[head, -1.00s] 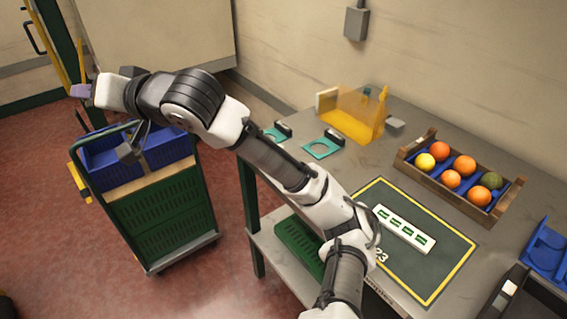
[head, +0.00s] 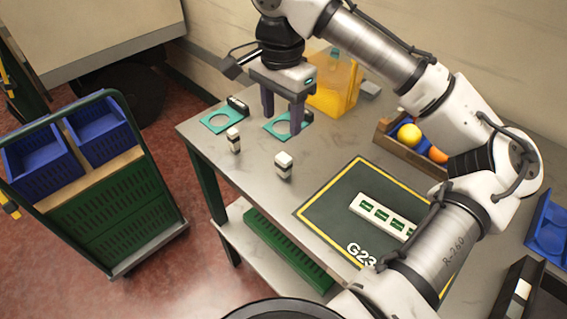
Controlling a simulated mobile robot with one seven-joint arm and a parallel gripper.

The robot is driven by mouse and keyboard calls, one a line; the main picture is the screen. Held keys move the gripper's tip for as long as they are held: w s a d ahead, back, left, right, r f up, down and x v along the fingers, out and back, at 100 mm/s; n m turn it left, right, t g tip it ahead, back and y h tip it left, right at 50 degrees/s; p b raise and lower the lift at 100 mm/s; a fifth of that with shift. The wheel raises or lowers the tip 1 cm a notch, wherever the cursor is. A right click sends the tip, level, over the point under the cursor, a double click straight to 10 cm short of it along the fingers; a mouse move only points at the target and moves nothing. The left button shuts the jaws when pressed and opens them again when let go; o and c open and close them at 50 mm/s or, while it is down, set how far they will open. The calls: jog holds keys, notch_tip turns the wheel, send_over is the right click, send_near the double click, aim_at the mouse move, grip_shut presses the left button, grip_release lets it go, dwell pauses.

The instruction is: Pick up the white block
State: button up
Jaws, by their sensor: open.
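Two small white blocks with dark bands stand on the grey table. One white block (head: 283,165) stands left of the dark mat, and a slimmer white block (head: 233,140) stands further left, near the table's edge. My gripper (head: 282,124) is open and points down above the table, with nothing between its two dark fingers. In the picture its fingertips are above the nearer block and apart from it; their exact height is hard to tell.
Teal ring plates (head: 222,119) and a yellow translucent holder (head: 334,86) stand behind. A long white strip (head: 370,208) lies on the dark mat (head: 334,206). A cart with blue bins (head: 102,134) stands left.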

aim_at(284, 157)
jog(key=f, duration=0.8)
jog(key=shift+s+p, duration=0.2)
jog(key=shift+p, duration=0.2)
jog(key=shift+s+d+f+p, duration=0.1)
jog(key=shift+f+p, duration=0.25)
jog(key=shift+f, duration=1.05)
jog(key=shift+s+d+f+p, duration=0.1)
jog(key=shift+f+p, duration=0.25)
jog(key=shift+f, duration=1)
jog(key=c, duration=1.1)
jog(key=shift+r, duration=0.15)
notch_tip(284, 157, up, 20)
jog(key=shift+f+b, duration=0.1)
jog(key=shift+b, duration=0.75)
